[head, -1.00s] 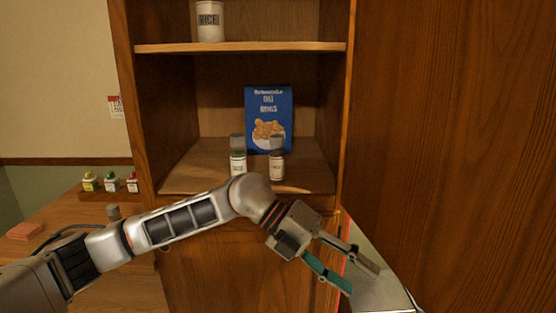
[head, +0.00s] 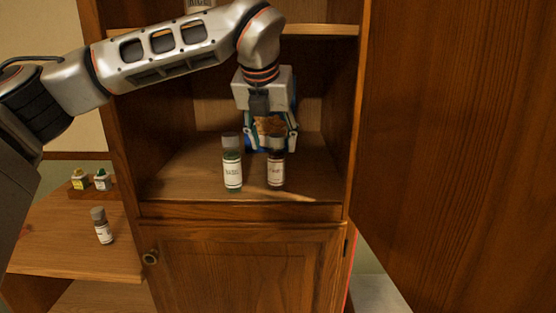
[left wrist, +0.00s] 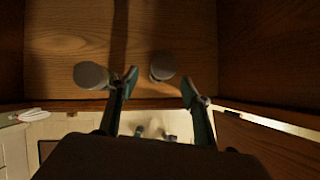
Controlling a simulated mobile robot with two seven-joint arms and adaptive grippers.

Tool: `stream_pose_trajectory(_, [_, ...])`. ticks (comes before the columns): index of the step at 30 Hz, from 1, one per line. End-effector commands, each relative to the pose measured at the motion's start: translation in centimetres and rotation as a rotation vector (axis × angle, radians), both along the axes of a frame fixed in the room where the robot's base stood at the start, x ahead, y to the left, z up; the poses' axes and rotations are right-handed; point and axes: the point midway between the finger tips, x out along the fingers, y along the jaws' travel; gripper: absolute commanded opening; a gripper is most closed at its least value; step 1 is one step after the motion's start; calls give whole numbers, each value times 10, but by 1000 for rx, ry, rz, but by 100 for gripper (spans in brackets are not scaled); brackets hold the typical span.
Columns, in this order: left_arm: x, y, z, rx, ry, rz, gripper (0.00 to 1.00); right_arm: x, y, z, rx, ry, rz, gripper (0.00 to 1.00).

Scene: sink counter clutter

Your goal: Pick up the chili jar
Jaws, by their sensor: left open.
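Two jars stand upright on the cabinet's lower shelf. The right jar (head: 276,172), with dark reddish contents, looks like the chili jar, though its label is too small to read surely. The left jar (head: 232,170) has greenish contents. My left gripper (head: 272,143) is open and points down over the right jar, partly hiding its top. In the left wrist view, the right jar's round lid (left wrist: 163,67) lies between the lines of my open fingers (left wrist: 160,84). The left jar's lid (left wrist: 91,75) is just outside the left finger. My right gripper is not in view.
A blue box (head: 259,141) stands behind my left gripper, mostly hidden. Cabinet walls and an upper shelf (head: 320,29) enclose the space. Another jar (head: 102,226) stands on the left counter (head: 70,257). An open wooden door panel (head: 450,150) fills the right.

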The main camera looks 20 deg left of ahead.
Motion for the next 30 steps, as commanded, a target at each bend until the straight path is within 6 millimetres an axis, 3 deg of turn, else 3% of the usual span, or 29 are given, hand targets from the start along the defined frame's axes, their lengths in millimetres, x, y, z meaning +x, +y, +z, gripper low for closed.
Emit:
stream_pose_trajectory(6, [11,0,-21,-1,5,-1,48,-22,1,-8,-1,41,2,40])
stream_pose_trajectory(15, [30,1,-54,-1,3,-2,48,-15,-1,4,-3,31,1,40])
stream_pose_trajectory(23, [32,1,-57,-2,1,-3,48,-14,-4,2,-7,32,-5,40])
stream_pose_trajectory(24, [32,1,-57,-2,1,-3,46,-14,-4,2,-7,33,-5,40])
stream_pose_trajectory(29, [32,1,-57,-2,2,-3,4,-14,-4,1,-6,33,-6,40])
stream_pose_trajectory(30, [32,1,-57,-2,2,-3,4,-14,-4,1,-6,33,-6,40])
